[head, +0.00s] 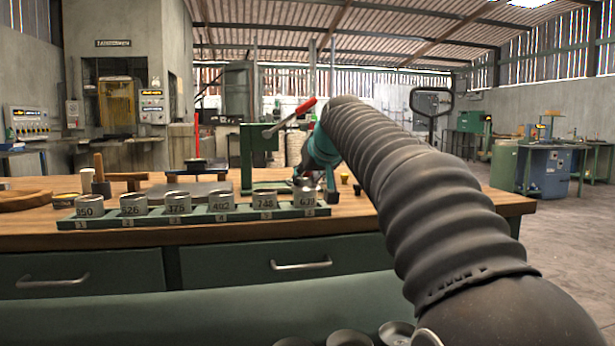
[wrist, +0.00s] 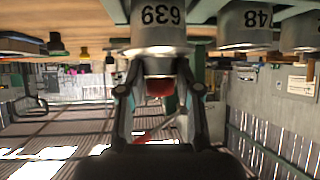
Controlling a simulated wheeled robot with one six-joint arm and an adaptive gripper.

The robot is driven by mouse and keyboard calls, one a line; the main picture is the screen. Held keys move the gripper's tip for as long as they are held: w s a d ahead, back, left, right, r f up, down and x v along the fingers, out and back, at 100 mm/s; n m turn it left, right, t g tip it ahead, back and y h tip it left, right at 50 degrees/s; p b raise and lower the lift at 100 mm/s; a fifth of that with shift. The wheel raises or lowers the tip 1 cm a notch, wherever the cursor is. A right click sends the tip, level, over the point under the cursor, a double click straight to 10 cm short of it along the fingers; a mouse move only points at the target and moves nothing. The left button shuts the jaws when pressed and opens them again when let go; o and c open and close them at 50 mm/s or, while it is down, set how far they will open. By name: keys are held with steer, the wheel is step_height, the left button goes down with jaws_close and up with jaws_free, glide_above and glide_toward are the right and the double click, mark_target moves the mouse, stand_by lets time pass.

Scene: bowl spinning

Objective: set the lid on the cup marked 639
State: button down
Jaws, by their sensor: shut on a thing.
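The cup marked 639 (head: 305,200) stands upright at the right end of a green rack (head: 190,218). In the wrist view, which is upside down, the same cup (wrist: 157,18) shows its number. My gripper (head: 306,182) is directly above this cup. In the wrist view my gripper (wrist: 158,82) is shut on the grey lid (wrist: 158,51), with a reddish part between the fingers. The lid is lined up with the cup's mouth and very close to it. I cannot tell whether it is fully seated.
The neighbouring cup 748 (head: 264,201) stands close on the left, with several more numbered cups along the rack. A green press (head: 258,158) stands behind the rack. Round grey pieces (head: 349,339) lie at the bottom edge. The wooden bench (head: 480,203) is clear at right.

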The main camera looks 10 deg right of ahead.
steer(key=shift+c, duration=1.5)
jaws_free()
steer(key=shift+r, duration=0.15)
steer(key=shift+r+p, duration=3.65)
steer(key=shift+r, duration=0.2)
steer(key=s+f+g, duration=0.2)
steer(key=s+f, duration=1.4)
steer(key=s, duration=0.3)
steer(key=s+f+m+g+h, duration=0.1)
steer(key=s+f+g, duration=0.2)
steer(key=s+f, duration=1.3)
steer(key=s, duration=0.4)
steer(key=shift+f+m+h, duration=0.25)
steer(key=shift+m+h, duration=0.05)
